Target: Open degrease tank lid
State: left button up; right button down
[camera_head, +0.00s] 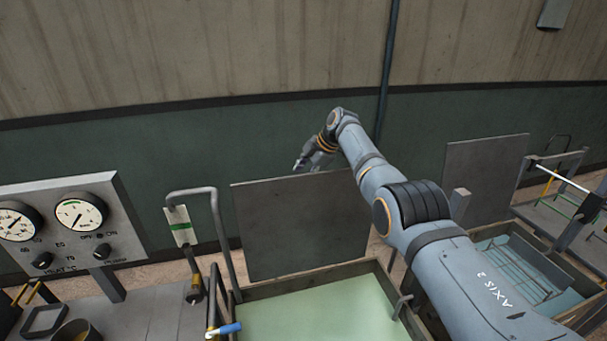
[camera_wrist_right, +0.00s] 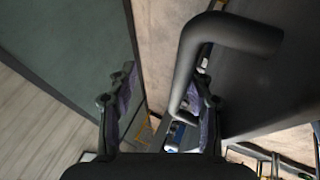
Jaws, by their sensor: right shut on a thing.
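A tank with pale green liquid (camera_head: 320,313) stands at the bottom middle of the head view. Its flat grey lid (camera_head: 290,235) stands upright behind it, raised open. My right gripper (camera_head: 302,165) is at the lid's top edge, reached over from the right. In the right wrist view a dark bent handle (camera_wrist_right: 232,33) on the lid's dark panel (camera_wrist_right: 285,85) comes between the fingers, close to the right one. My right gripper (camera_wrist_right: 163,88) is shut on this handle; the grip itself is partly hidden. My left gripper is in neither view.
A gauge panel (camera_head: 75,228) stands at the left. A bent grey pipe (camera_head: 218,235) with a tag rises beside the tank. A second tank (camera_head: 525,270) with a rack in it, and its upright panel (camera_head: 480,175), are at the right. A wall (camera_head: 250,140) runs behind.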

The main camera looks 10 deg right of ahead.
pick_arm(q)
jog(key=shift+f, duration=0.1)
pick_arm(e)
jog(key=shift+w+d+f, duration=0.1)
jog(key=shift+f, duration=0.4)
jog(key=c, duration=1.2)
grip_release()
jog(key=shift+w+f, duration=0.15)
jog(key=shift+w, duration=0.15)
jog(key=shift+c, duration=1.2)
jog(key=shift+w+f, duration=0.15)
jog(key=shift+w, duration=0.15)
jog(key=shift+c, duration=0.9)
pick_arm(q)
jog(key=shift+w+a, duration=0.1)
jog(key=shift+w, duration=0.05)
pick_arm(e)
jog(key=shift+s+r, duration=0.15)
jog(key=shift+r, duration=0.1)
jog(key=shift+r, duration=0.1)
